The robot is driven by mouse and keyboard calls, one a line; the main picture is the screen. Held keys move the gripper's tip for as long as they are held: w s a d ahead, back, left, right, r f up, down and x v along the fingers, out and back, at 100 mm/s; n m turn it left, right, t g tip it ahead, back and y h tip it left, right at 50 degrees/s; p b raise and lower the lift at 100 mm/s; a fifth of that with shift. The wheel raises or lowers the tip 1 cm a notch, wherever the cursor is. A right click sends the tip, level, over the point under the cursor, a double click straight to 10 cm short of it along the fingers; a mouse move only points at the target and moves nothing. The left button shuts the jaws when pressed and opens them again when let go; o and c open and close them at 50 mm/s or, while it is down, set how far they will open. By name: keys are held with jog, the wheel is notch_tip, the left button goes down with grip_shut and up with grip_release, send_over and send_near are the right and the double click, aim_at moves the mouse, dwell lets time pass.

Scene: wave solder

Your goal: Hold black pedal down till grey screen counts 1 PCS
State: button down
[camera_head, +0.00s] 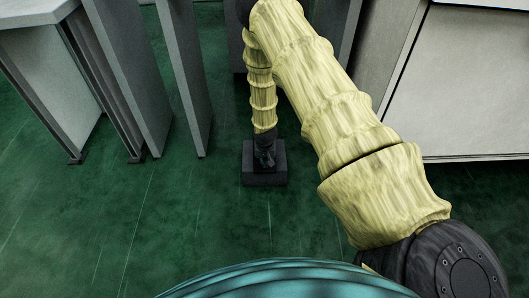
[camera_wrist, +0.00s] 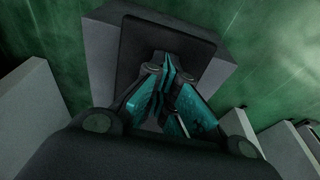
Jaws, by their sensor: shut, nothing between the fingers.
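The black pedal (camera_head: 265,179) is a low dark block on the green floor, near the middle of the head view. In the wrist view its black plate (camera_wrist: 138,42) sits in a grey base (camera_wrist: 101,50). My gripper (camera_head: 265,160) points down over the pedal. In the wrist view its teal fingers (camera_wrist: 167,67) are closed together with nothing between them, their tips over the black plate. They look to be at or very near the plate; I cannot tell whether they touch it or how far it is pressed. The grey screen is not in view.
Grey upright panels (camera_head: 182,75) stand to the left of the pedal. A large light-grey cabinet (camera_head: 470,85) stands at the right. The green floor (camera_head: 190,220) in front and left of the pedal is clear.

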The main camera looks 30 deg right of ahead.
jog(key=shift+w+d+r+p, duration=0.1)
jog(key=shift+r+p, duration=1.05)
jog(key=shift+r, duration=0.35)
jog(key=shift+w+d+r+p, duration=0.1)
jog(key=shift+r+p, duration=1.05)
jog(key=shift+r, duration=0.35)
jog(key=shift+a, duration=0.1)
jog(key=v, duration=1.2)
jog(key=shift+f, duration=0.1)
